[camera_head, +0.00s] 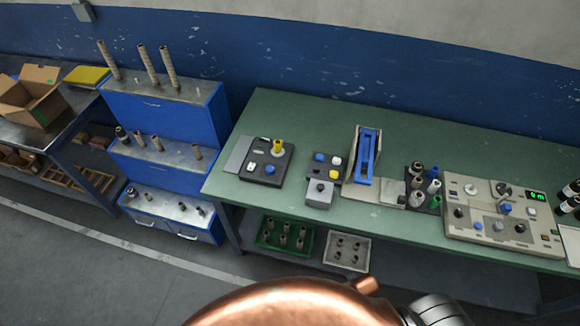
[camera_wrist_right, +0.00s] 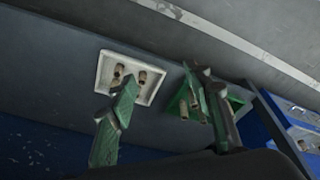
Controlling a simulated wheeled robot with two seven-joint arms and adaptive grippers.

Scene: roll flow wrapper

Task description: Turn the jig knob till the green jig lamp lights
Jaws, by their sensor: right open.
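A beige control panel (camera_head: 484,237) with several knobs, buttons and a lit green display (camera_head: 537,196) lies on the right of the green bench. A grey box with a dark knob (camera_head: 320,187) sits near the bench's front edge, left of the upright blue device (camera_head: 365,157). I cannot tell which knob is the jig knob, and no separate lit jig lamp is clear. My right gripper (camera_wrist_right: 160,80) is open and empty in the right wrist view, with the lower shelf's crates behind its fingers. It touches no knob there. My left gripper is not in view.
A dark tray (camera_head: 265,178) with a yellow part and a group of dark and pale cylinders (camera_head: 418,182) stand on the bench (camera_head: 300,118). Below are a green crate (camera_head: 270,245) and a white crate (camera_head: 330,260). Blue stepped shelves (camera_head: 215,112) stand at left.

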